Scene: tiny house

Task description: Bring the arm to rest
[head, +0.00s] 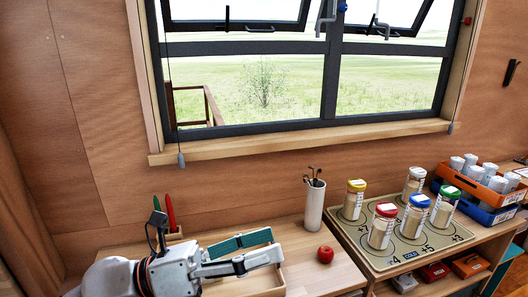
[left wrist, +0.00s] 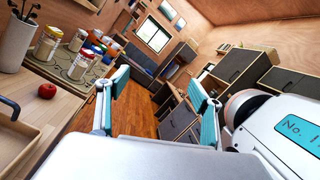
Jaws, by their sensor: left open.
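My left gripper (head: 272,247) comes in from the lower left in the head view, above the wooden counter (head: 333,268) and the shallow wooden tray on it. It is open, with its two teal-padded fingers apart and nothing between them. In the left wrist view my left gripper (left wrist: 160,82) also shows open, its fingers pointing out over the room and the wooden floor. My right gripper is in neither view.
A red apple (head: 325,254) and a white holder (head: 314,207) stand right of the gripper. Several lidded jars stand on a board (head: 350,246) farther right. Orange and blue crates (head: 510,198) are at the far right. The window (head: 310,80) is behind.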

